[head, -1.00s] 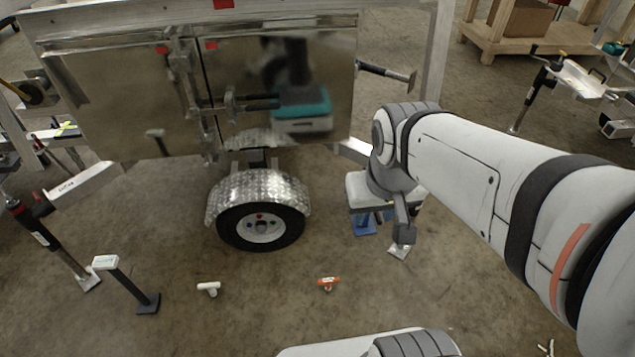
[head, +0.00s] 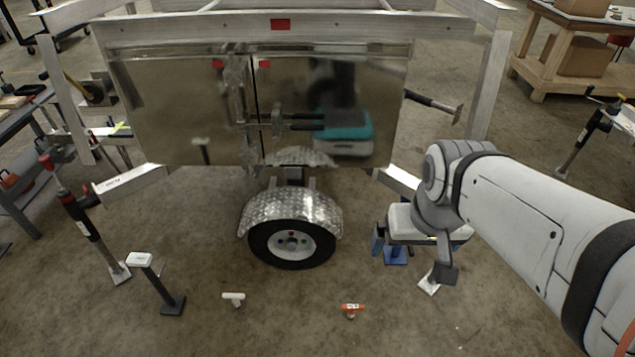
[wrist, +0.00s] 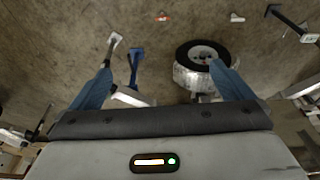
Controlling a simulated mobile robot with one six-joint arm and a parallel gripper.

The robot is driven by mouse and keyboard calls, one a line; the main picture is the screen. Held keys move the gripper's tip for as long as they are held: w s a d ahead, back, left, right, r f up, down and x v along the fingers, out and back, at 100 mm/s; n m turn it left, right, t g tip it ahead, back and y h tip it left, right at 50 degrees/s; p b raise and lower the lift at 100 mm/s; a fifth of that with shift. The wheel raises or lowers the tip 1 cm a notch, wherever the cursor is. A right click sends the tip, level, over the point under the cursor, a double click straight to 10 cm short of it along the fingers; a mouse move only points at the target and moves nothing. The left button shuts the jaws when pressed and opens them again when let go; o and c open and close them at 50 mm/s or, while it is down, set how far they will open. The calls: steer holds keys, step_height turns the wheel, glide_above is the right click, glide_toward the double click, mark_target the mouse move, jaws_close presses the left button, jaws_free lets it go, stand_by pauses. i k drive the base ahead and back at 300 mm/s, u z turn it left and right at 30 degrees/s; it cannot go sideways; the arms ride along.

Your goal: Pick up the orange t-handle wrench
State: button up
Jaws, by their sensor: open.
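The orange t-handle wrench (head: 352,307) lies on the concrete floor in front of the trailer wheel, to the right of a similar white-handled one. It also shows small near the top of the wrist view (wrist: 162,17). My gripper (wrist: 160,68) is open and empty, its two blue fingers wide apart in the wrist view. In the head view my gripper's white body (head: 403,222) hangs to the right of the wheel, above the floor, up and right of the wrench and clear of it. The arm partly hides the fingers there.
The trailer wheel under its tread-plate fender (head: 291,214) stands behind the wrench. A white t-handle (head: 233,298) lies to its left. A dark-footed stand (head: 160,285) is farther left. A blue stand (wrist: 135,65) shows between my fingers in the wrist view. Floor around the wrench is clear.

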mark_target(351, 308)
steer(key=u, duration=1.8)
steer(key=i, duration=0.55)
steer(key=z, duration=1.25)
